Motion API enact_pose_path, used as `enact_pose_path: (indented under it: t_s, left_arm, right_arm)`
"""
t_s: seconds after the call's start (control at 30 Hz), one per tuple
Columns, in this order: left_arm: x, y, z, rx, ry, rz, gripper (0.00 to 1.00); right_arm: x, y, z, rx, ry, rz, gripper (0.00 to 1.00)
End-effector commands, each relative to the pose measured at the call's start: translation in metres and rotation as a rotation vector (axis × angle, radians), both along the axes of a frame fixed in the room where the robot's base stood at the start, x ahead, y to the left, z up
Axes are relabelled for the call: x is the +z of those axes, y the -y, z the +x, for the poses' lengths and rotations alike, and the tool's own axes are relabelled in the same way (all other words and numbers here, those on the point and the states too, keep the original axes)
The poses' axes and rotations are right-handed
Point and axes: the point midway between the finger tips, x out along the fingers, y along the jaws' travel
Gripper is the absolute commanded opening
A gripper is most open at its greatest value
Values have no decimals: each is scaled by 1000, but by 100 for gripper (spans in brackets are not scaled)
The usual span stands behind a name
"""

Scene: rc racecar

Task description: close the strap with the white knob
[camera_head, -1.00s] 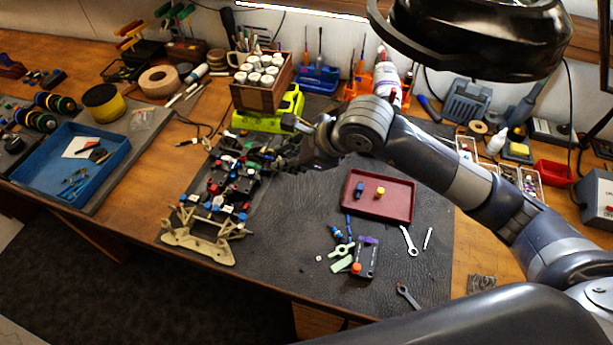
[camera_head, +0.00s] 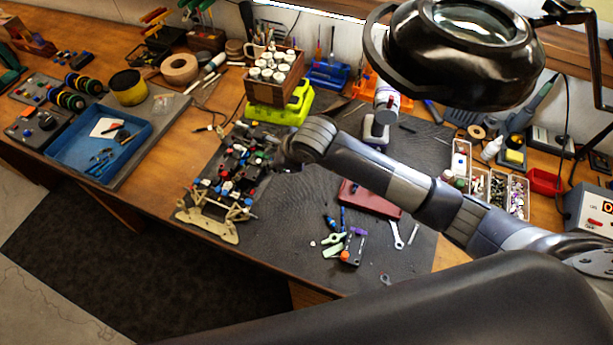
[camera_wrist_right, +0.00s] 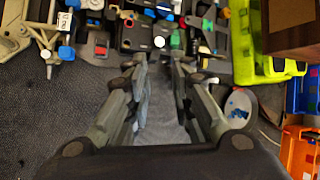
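The racecar chassis (camera_head: 236,172) lies on the dark mat, left of centre in the head view, with several coloured knobs and straps on it. In the right wrist view a small round white knob (camera_wrist_right: 159,41) sits on the chassis between a blue part and a green knob (camera_wrist_right: 176,39). Its strap is hard to make out. My right gripper (camera_wrist_right: 161,62) is open and empty, its fingertips just short of the white knob in the picture; contact cannot be told. In the head view my right gripper (camera_head: 284,156) is at the chassis's right edge. My left gripper is not in view.
A yellow-green stand (camera_head: 283,112) with a wooden box (camera_head: 262,92) of white jars is behind the chassis. A red tray (camera_head: 368,200), small tools and a black lamp (camera_head: 465,50) are to the right. A blue tray (camera_head: 62,160) is left.

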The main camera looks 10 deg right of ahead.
Motion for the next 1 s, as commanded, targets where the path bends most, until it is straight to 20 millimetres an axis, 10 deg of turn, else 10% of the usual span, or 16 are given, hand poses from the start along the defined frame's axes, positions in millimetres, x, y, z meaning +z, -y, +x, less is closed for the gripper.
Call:
enact_pose_path:
  t_s: [0.3, 1.0]
  left_arm:
    - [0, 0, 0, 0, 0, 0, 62]
    - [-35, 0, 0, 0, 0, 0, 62]
  right_arm:
    - [-44, -12, 25, -4, 7, 10, 21]
    - [-60, 5, 14, -2, 286, 390, 21]
